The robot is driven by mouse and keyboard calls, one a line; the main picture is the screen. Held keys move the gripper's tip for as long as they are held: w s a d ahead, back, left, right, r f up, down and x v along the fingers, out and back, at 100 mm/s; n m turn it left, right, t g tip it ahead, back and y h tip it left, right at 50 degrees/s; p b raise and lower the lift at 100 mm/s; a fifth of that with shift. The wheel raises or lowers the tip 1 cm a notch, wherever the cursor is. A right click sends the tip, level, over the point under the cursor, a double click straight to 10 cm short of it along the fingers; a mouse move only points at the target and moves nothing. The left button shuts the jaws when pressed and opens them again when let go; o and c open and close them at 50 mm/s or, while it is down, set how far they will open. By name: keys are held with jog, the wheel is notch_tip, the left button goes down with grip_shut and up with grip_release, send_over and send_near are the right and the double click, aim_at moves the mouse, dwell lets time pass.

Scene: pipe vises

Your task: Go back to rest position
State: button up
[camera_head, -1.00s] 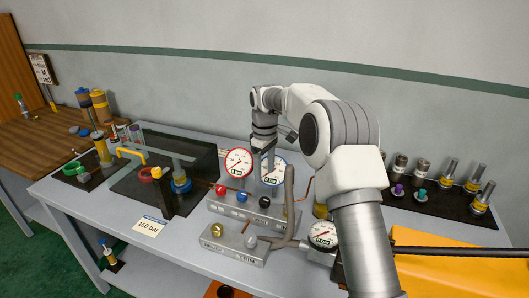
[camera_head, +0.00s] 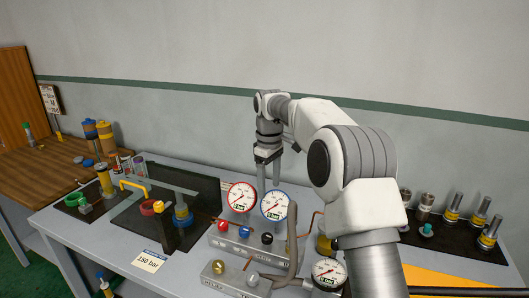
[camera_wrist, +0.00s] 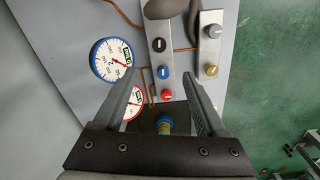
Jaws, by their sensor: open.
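My gripper (camera_head: 268,172) is open and empty. In the head view it points down behind the two upright gauges, above the back of the grey table (camera_head: 95,235). In the wrist view the gripper (camera_wrist: 163,95) shows two parted fingers. A red-rimmed gauge (camera_head: 242,197) and a blue-rimmed gauge (camera_head: 274,204) stand on a grey block with red, blue and black knobs (camera_head: 240,238). In the wrist view the blue-rimmed gauge (camera_wrist: 112,59) lies left of the fingers, and the red-rimmed gauge (camera_wrist: 127,102) is partly hidden by the left finger.
A black board with a pipe vise and blue-based fitting (camera_head: 182,216) is left of the gauges. A third gauge (camera_head: 328,273) stands at the front. A dark mat with several fittings (camera_head: 470,240) is at right. A wooden table (camera_head: 45,175) is far left. The wall is behind.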

jog(key=s+d+r+m+t, duration=0.1)
jog(key=s+d+r+m, duration=0.25)
jog(key=s+r, duration=0.4)
jog(key=s+d+r+m+t, duration=0.2)
jog(key=s+d+r, duration=0.25)
jog(key=s, duration=0.55)
jog(key=s+d+f+m+t, duration=0.1)
jog(key=s+d+f+m, duration=0.1)
jog(key=s, duration=0.8)
jog(key=s+d+f+m+t, duration=0.1)
jog(key=s+d+f+m, duration=0.1)
jog(key=s, duration=0.8)
jog(key=shift+f+m, duration=0.75)
jog(key=shift+f, duration=0.15)
